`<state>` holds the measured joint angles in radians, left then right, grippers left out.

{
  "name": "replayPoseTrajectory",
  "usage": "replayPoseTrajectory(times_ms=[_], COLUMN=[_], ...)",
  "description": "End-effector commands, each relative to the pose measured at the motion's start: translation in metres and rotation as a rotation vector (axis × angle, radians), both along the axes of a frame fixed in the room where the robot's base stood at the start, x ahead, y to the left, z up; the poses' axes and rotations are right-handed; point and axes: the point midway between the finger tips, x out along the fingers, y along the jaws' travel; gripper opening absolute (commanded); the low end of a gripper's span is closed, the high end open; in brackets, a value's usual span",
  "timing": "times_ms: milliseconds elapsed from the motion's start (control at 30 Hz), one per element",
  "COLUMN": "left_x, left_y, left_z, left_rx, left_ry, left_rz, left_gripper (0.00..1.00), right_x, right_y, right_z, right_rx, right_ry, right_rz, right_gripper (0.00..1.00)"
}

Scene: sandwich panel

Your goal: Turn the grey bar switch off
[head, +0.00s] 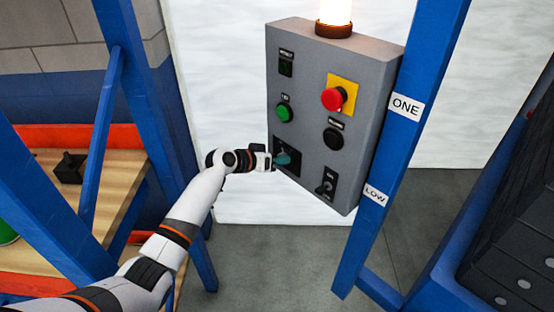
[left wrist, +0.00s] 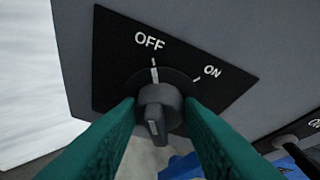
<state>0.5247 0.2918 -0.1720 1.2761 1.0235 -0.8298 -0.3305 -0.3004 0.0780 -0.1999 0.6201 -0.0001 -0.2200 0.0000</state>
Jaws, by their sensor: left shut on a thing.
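The grey bar switch (left wrist: 157,110) sits on a black plate (left wrist: 115,55) marked OFF and ON. Its bar stands nearly upright in the left wrist view, in line with the white tick under OFF and turned away from ON. My left gripper (head: 283,158) is at the lower left of the grey control box (head: 310,105). Its teal fingers lie on both sides of the switch and are shut on it. The fingers hide the sides of the switch, and in the head view they cover most of it. My right gripper is not in view.
A red button (head: 333,99), a green button (head: 284,111), a black button (head: 333,138) and another black switch (head: 326,186) are on the same box. A lit lamp (head: 335,15) stands on top. A blue post (head: 400,140) runs along the box's right side.

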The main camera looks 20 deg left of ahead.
Motion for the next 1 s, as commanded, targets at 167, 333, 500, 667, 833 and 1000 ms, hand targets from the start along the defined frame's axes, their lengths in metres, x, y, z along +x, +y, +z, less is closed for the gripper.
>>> replayPoseTrajectory(times_ms=[167,333,500,667,833,1000], left_x=[0.0,0.0,-0.001,-0.015,-0.037,-0.051], left_y=[0.0,0.0,0.001,0.012,0.027,0.037], left_z=[0.0,0.0,0.002,0.014,0.026,0.032], left_rx=[-0.002,-0.001,0.0,0.003,0.003,0.0], left_ry=[0.0,0.0,-0.001,0.0,0.001,0.001], left_rz=[0.001,0.001,0.001,0.003,0.002,0.002], left_gripper=[0.5,0.55,0.55,0.55,0.55,0.55], right_x=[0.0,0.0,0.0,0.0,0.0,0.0], right_y=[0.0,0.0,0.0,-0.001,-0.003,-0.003], right_z=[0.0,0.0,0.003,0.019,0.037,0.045], right_rx=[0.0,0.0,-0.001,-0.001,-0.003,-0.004], right_ry=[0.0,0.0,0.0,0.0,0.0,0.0], right_rz=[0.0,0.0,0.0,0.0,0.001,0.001], right_gripper=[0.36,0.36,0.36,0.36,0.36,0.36])
